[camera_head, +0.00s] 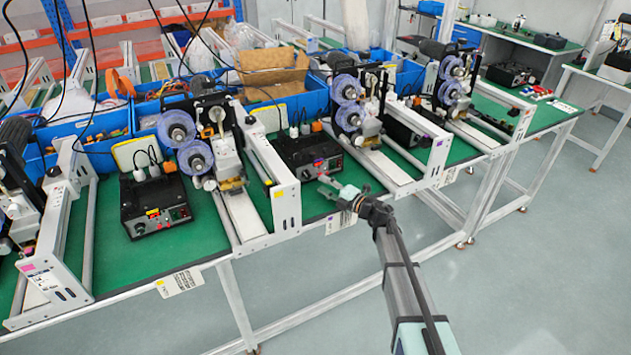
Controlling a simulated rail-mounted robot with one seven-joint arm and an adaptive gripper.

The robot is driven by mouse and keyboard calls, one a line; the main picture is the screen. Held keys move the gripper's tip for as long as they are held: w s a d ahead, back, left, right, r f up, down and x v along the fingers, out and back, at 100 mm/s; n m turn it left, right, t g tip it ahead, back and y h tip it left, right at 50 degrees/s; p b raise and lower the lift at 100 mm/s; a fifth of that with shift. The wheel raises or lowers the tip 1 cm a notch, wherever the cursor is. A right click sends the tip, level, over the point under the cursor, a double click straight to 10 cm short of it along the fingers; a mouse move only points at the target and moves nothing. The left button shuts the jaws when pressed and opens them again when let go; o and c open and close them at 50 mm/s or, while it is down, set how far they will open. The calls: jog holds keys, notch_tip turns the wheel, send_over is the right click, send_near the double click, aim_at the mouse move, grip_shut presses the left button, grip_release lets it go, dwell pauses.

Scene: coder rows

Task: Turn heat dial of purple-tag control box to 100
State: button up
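A black control box (305,152) stands on the green bench mid-picture, with small red parts and a dial on its front; the dial's setting is too small to read. A purple tag (435,171) shows on the white frame to its right. I cannot clearly see a purple tag on the box itself. My gripper (323,186) is just in front of and below this box, near the bench's front edge. Its fingers look apart and empty, and I see no contact with the box.
Another black control box (157,206) with yellow and red marks stands at left, and one (408,124) at right, partly hidden by a white frame. White frames (272,185) with spools divide the bench. Blue bins (300,104) line the back.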

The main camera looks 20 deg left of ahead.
jog(key=v, duration=0.5)
jog(key=shift+s+d, duration=0.15)
jog(key=shift+d, duration=0.2)
jog(key=o, duration=0.3)
jog(key=shift+d, duration=0.1)
